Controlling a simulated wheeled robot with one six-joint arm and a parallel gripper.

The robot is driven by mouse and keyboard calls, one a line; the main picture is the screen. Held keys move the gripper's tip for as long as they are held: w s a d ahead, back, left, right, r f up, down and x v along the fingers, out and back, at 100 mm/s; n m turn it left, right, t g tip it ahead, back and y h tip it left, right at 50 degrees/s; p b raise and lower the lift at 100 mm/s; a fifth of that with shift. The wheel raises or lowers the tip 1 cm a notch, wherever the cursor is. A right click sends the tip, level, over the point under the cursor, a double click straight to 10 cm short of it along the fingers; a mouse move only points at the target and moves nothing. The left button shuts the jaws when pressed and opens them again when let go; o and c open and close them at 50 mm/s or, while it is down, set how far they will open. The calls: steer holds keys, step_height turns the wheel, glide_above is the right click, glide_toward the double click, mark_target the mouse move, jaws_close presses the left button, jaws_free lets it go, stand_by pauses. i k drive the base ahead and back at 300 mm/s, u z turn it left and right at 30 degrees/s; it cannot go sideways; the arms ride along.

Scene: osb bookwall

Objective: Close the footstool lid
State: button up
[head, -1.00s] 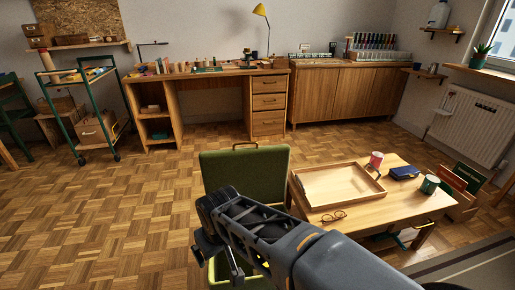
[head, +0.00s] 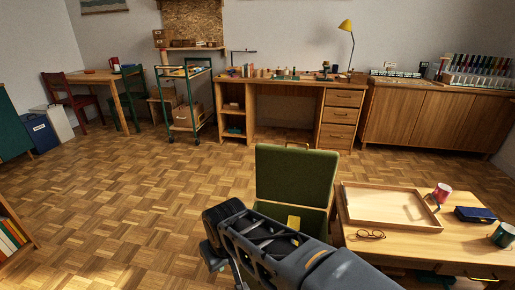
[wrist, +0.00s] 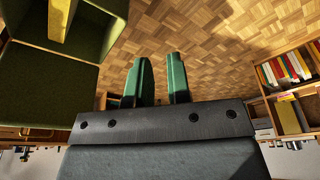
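The footstool is a green upholstered box (head: 317,217) with its lid (head: 295,175) raised upright at the back. A yellow item (head: 293,222) shows inside the box. In the wrist view, the lid (wrist: 45,85) and the yellow item (wrist: 60,18) are at the left. My gripper (wrist: 160,62) is open and empty, its two green fingers apart over bare floor beside the footstool. In the head view my arm covers the front of the box, and the fingertips are not clearly visible.
A low wooden table (head: 430,245) stands right beside the footstool, with a tray (head: 390,207), glasses (head: 370,235) and mugs. A bookshelf (head: 12,240) is at the left edge. The parquet floor (head: 130,210) left of the footstool is clear.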

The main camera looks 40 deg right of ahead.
mark_target(301, 176)
steer(key=u, duration=0.5)
steer(key=i, duration=2.1)
steer(key=z, duration=1.2)
steer(key=i, duration=0.95)
steer(key=z, duration=1.2)
steer(key=i, duration=0.35)
steer(key=z, duration=0.25)
